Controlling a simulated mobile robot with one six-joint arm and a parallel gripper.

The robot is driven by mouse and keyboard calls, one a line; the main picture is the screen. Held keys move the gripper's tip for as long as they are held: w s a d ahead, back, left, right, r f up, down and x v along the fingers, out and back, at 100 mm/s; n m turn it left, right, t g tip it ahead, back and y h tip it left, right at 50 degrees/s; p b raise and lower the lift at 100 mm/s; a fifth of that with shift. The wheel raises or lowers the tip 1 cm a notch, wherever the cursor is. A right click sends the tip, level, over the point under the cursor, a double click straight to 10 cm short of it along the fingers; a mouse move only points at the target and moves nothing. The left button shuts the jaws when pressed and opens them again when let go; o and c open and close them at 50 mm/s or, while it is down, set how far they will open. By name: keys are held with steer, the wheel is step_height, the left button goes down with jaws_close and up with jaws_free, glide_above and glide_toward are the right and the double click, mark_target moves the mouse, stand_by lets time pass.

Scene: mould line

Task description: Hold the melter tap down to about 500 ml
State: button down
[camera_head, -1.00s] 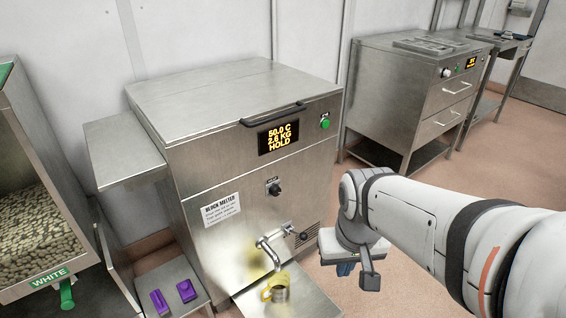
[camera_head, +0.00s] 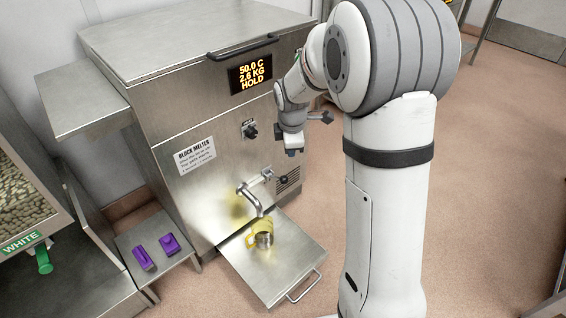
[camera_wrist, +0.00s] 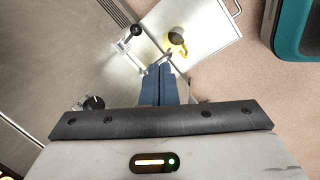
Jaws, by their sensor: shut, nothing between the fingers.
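The block melter (camera_head: 205,200) is a steel cabinet; its display (camera_head: 251,77) reads 50.0 C, 2.6 KG, HOLD. The curved tap spout (camera_head: 250,197) sticks out of its front, with a dark-knobbed lever (camera_head: 283,179) on the right. A yellowish jug (camera_head: 262,238) stands on the drip shelf (camera_head: 285,265) under the spout. The jug also shows in the wrist view (camera_wrist: 177,40). My gripper (camera_head: 292,151) is above the lever, apart from it as far as I can tell. Its blue fingers (camera_wrist: 158,72) are together with nothing between them. The jug's fill level is too small to read.
A dark knob (camera_head: 250,131) is on the melter front above the tap. Two purple moulds (camera_head: 157,252) lie on a low steel shelf at left. A bin labelled WHITE (camera_head: 30,240) stands at far left.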

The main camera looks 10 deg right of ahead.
mark_target(284, 178)
steer(key=w+f+n+b, duration=0.1)
steer(key=w+f+n, duration=0.6)
steer(key=f, duration=0.3)
steer(key=shift+w+a+t, duration=0.3)
steer(key=shift+w+a, duration=0.1)
steer(key=shift+w, duration=0.45)
steer(key=b+x, duration=0.5)
steer(key=x, duration=0.8)
steer(key=shift+f+b, duration=0.35)
steer(key=shift+f, duration=0.05)
